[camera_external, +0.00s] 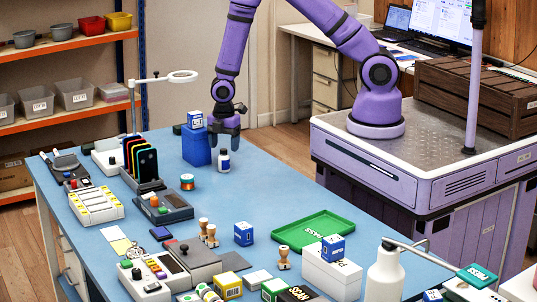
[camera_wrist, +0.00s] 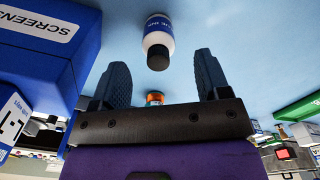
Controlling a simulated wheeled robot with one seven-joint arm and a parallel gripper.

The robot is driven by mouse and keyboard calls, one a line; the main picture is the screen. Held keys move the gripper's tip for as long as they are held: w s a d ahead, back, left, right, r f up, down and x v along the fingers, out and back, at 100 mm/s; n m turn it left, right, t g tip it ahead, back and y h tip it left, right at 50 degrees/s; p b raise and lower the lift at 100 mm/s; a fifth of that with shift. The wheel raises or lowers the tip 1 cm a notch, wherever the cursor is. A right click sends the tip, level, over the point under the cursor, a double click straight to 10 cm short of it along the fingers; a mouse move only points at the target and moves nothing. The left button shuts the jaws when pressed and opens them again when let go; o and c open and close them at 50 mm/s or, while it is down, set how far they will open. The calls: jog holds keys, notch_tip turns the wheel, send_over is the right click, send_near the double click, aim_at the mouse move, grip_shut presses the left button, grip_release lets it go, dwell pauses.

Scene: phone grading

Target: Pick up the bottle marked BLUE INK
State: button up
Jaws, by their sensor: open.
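A small white bottle with a dark cap and a blue label (camera_external: 223,163) stands on the blue tabletop at the far end. In the wrist view the bottle (camera_wrist: 158,30) shows upside down; part of its label, seemingly ending in INK, is legible. My gripper (camera_external: 225,142) is above the bottle in the external view, pointing down. In the wrist view my gripper (camera_wrist: 160,62) has its two fingers spread apart, with the bottle's cap seen between and beyond them. Nothing is between the fingers; they look clear of the bottle.
A blue box marked SCREENS (camera_wrist: 40,45) stands close left of the bottle, with a small blue-white box (camera_external: 195,118) on top. An orange-green spool (camera_external: 187,182) is nearby. A green tray (camera_external: 312,228) lies farther right. The tabletop right of the bottle is clear.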

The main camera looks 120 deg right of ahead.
aim_at(224, 157)
jog(key=shift+w+f, duration=0.15)
jog(key=shift+f, duration=2.45)
jog(key=shift+c, duration=0.2)
jog(key=c, duration=1)
